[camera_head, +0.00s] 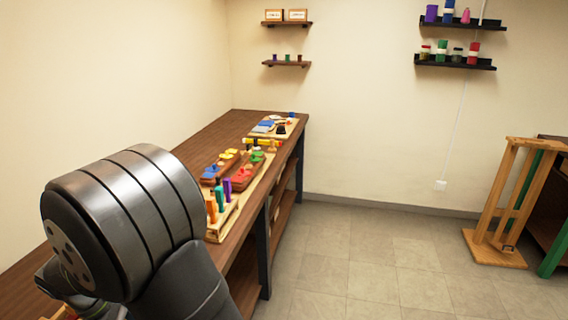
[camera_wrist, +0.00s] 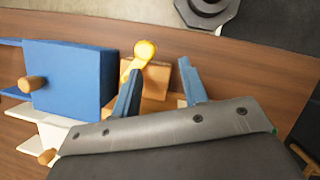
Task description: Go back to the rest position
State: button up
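In the wrist view my gripper (camera_wrist: 161,66) shows two blue fingers spread apart, with nothing visibly clamped between them. Beyond the fingers lies a light wooden block (camera_wrist: 156,80), and a yellow rounded piece (camera_wrist: 145,50) shows by the left fingertip. I cannot tell whether that piece touches the finger. In the head view my gripper is not visible; my large grey arm link fills the lower left and hides that part of the bench.
A blue block with wooden pegs (camera_wrist: 72,78) and a white piece (camera_wrist: 62,132) lie left of the fingers. A dark round object (camera_wrist: 207,10) is at the top.

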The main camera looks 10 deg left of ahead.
jog(key=a+m+g, duration=0.1)
jog(key=m, duration=0.1)
jog(key=a+m, duration=0.1)
jog(key=m, duration=0.1)
jog(key=shift+s+m+g+h, duration=0.1)
jog(key=shift+m+g+h, duration=0.2)
jog(key=shift+g, duration=0.1)
jog(key=shift+a+r, duration=0.2)
jog(key=shift+r, duration=0.3)
